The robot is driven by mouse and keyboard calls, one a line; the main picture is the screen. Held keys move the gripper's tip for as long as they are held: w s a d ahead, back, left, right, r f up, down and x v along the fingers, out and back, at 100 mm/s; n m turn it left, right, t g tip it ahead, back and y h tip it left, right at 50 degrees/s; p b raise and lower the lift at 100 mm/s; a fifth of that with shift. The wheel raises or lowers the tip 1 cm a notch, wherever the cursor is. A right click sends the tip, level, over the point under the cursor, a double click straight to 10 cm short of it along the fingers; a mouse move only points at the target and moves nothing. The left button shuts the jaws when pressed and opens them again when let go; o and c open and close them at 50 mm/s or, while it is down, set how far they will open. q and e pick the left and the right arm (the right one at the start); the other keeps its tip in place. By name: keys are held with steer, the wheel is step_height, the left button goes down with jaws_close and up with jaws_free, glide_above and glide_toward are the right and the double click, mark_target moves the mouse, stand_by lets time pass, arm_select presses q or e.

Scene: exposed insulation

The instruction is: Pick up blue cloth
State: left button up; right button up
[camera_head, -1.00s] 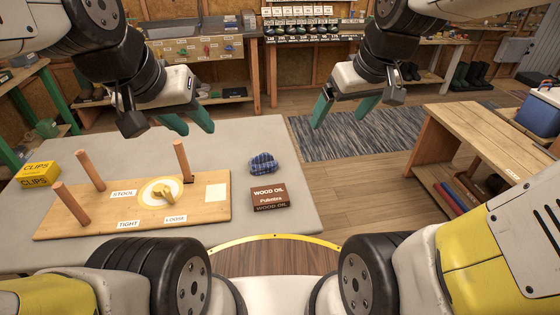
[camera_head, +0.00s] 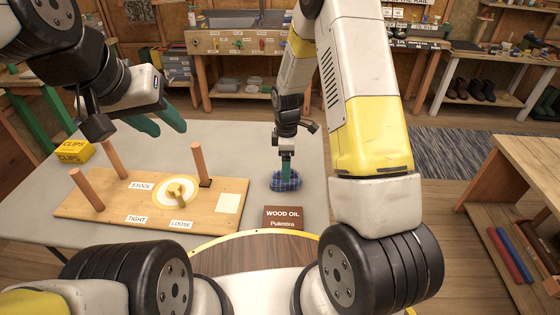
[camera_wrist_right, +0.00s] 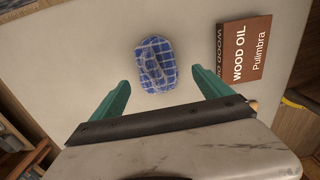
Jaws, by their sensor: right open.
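I cannot tell whether the fingertips touch the cloth. My left gripper (camera_head: 165,122) is open and empty above the left part of the table.
The wood oil box (camera_head: 283,217) stands close to the cloth, near the table's front edge. A wooden board (camera_head: 115,203) with upright pegs and a yellow knob (camera_head: 177,190) lies to the left. A yellow clips box (camera_head: 74,151) is at the far left. Grey tabletop (camera_head: 230,145) behind the board is clear.

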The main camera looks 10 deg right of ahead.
steer(key=f, duration=0.6)
steer(key=shift+w+f, duration=0.35)
steer(key=shift+f, duration=0.05)
steer(key=c, duration=1.4)
steer(key=shift+c, duration=0.2)
steer(key=shift+r, duration=0.1)
steer(key=shift+r, duration=0.65)
step_height(320, 180, up, 2)
steer(key=shift+r, duration=0.2)
steer(key=a, duration=1)
steer(key=s+a+r, duration=0.1)
steer(key=a, duration=0.5)
steer(key=shift+s, duration=0.1)
